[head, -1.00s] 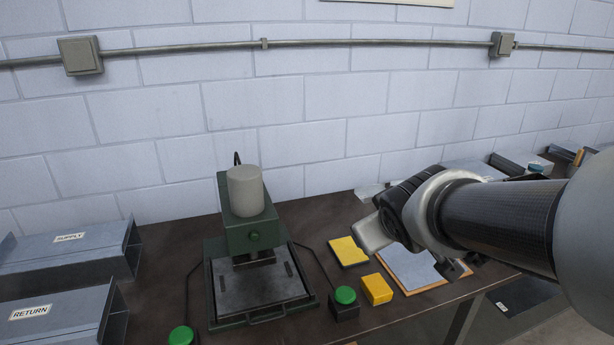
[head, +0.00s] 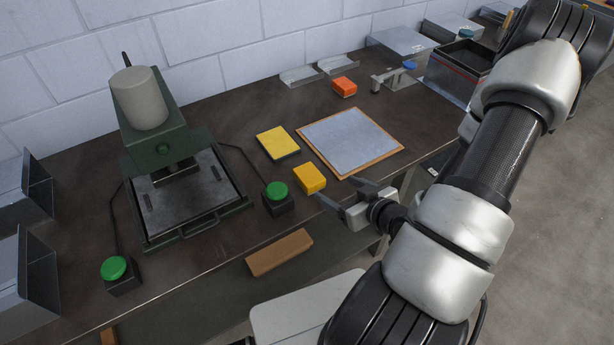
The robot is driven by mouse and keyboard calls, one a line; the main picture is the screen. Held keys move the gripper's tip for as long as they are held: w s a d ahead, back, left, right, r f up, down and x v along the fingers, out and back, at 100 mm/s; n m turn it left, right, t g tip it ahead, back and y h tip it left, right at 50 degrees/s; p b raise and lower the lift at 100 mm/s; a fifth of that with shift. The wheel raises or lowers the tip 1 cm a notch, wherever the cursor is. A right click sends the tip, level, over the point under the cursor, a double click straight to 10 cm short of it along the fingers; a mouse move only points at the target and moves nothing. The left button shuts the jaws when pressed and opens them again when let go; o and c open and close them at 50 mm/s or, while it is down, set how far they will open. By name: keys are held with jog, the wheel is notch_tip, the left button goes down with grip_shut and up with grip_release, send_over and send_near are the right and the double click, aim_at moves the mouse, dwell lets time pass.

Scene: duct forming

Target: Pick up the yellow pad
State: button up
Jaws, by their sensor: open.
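Two yellow things lie on the dark bench in the head view. One is a flat, square yellow pad (head: 278,143) with a dark edge, between the press and the metal sheet. The other is a smaller, thicker yellow block (head: 310,178), nearer the bench's front edge. My gripper (head: 338,191) is open and empty. Its fingers point up and left, just to the lower right of the yellow block, with the flat pad farther off. Whether the fingers are level with the block or above it I cannot tell.
A green press (head: 160,145) stands left, with green buttons (head: 277,191) on dark boxes in front. A metal sheet on a wooden board (head: 350,138) lies right of the yellow things. An orange block (head: 344,86) sits behind it. A brown bar (head: 279,252) is below the front edge.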

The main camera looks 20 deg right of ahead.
jog(key=b, duration=0.6)
send_near(313, 178)
jog(key=shift+w+f, duration=0.2)
jog(key=shift+w, duration=0.05)
jog(key=b+x, duration=0.1)
jog(key=b, duration=0.3)
jog(key=shift+w+a+f, duration=0.1)
jog(key=shift+w, duration=0.15)
jog(key=x, duration=0.4)
jog(key=shift+w+a, duration=0.15)
jog(key=shift+w, duration=0.3)
jog(key=b+x, duration=0.1)
jog(key=x, duration=0.3)
jog(key=shift+f, duration=0.25)
jog(key=shift+w+a+f, duration=0.1)
jog(key=shift+w+f, duration=0.15)
jog(key=shift+w, duration=0.2)
jog(key=c, duration=1.2)
